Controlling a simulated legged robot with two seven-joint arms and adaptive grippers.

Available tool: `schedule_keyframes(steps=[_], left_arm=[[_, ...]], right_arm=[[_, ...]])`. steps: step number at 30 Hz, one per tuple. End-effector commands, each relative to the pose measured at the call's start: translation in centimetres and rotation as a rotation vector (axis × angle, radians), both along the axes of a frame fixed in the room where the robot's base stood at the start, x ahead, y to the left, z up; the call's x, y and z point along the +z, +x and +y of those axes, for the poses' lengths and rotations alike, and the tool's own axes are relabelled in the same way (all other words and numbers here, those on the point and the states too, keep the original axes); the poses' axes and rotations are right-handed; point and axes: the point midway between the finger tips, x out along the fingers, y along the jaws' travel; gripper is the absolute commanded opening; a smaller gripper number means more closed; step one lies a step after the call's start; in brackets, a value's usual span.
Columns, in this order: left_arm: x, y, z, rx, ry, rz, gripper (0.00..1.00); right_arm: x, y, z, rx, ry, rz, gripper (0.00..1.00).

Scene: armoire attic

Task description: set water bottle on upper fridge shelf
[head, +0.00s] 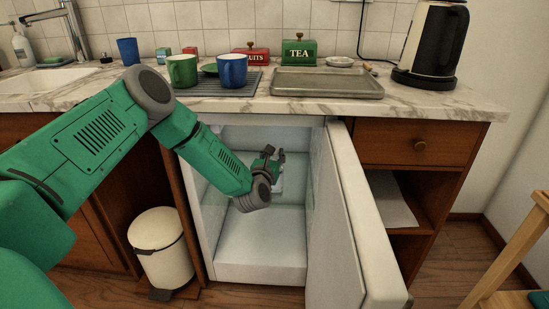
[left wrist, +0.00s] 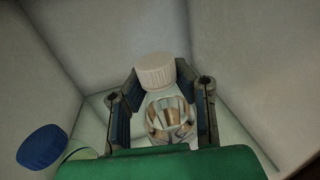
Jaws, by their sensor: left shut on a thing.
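My left gripper (head: 274,156) reaches into the open white fridge (head: 260,272) under the counter. In the left wrist view the gripper (left wrist: 163,92) is shut on a clear water bottle (left wrist: 168,122) with a white cap (left wrist: 155,70), its fingers on either side. In the head view the bottle is mostly hidden behind the gripper. A pale greenish glass shelf (left wrist: 98,108) shows around the bottle in the wrist view. I cannot tell whether the bottle touches it. My right gripper is not in view.
The fridge door (head: 358,225) stands open to the right of the opening. A blue-lidded thing (left wrist: 42,147) is at the left in the wrist view. The counter above holds a metal tray (head: 325,84), mugs (head: 232,70) and a kettle (head: 432,42). A white bin (head: 163,250) stands left of the fridge.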

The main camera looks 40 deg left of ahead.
Motion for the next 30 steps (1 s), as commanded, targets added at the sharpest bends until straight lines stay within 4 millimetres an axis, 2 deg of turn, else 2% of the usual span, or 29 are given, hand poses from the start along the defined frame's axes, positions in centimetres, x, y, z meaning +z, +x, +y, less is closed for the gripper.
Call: schedule_keyframes(steps=[2, 3, 4, 13, 17, 20, 30], left_arm=[[0.0, 0.0, 0.0, 0.000, -0.001, 0.002, 0.00], [-0.1, -0.1, 0.0, 0.000, -0.001, 0.006, 0.31], [-0.1, -0.1, 0.0, 0.000, -0.001, 0.006, 0.42], [-0.1, -0.1, 0.0, 0.000, -0.002, 0.005, 0.43], [-0.1, -0.8, -0.2, 0.000, -0.002, 0.007, 0.43], [0.0, -2.3, -0.7, 0.000, -0.004, 0.008, 0.43], [0.1, -8.9, -3.2, 0.000, -0.003, 0.008, 0.43]], right_arm=[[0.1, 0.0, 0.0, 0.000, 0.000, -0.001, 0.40], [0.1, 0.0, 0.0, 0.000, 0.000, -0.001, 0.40], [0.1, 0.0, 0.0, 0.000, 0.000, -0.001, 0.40], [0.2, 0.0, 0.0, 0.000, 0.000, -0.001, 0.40], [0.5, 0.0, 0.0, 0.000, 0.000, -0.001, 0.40], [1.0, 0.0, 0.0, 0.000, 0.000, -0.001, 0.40], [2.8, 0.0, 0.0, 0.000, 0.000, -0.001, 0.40]])
